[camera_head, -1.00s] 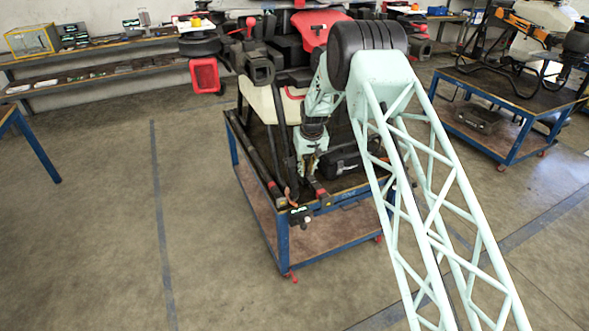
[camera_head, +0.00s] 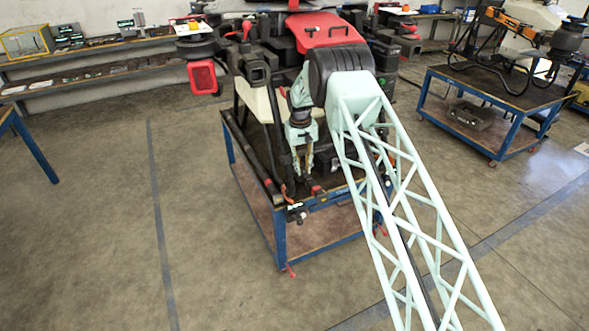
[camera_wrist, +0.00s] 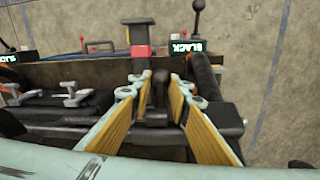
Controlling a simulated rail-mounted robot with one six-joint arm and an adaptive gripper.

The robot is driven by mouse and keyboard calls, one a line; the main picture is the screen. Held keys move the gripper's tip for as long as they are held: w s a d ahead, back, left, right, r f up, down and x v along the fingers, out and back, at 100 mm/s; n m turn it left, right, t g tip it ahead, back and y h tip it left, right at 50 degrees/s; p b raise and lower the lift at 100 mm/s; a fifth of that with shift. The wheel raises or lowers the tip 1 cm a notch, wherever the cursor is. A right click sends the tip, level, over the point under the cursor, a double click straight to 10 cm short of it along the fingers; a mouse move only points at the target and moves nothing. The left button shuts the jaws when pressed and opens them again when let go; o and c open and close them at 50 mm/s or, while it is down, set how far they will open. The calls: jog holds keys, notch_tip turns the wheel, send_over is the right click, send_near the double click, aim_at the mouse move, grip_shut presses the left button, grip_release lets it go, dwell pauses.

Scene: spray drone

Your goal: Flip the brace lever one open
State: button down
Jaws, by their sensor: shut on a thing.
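My gripper (camera_wrist: 160,105) shows in the wrist view with its two yellow-padded fingers on either side of a dark upright lever (camera_wrist: 160,88), which looks like the brace lever. The gripper is shut on it. The lever's lower part is on a dark fitting in line with a red block (camera_wrist: 139,51). In the head view my gripper (camera_head: 303,168) points down at the front of the drone's cart, close to the dark landing-gear bar. The lever itself is too small to make out there.
The blue-framed cart (camera_head: 282,240) carries the large drone with a red top (camera_head: 322,30). In the wrist view, black labels (camera_wrist: 186,47) and a dark knob lever (camera_wrist: 198,18) stand near the cart edge. A second cart (camera_head: 495,110) stands at right.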

jog(key=c, duration=2.7)
grip_release()
jog(key=shift+c, duration=0.2)
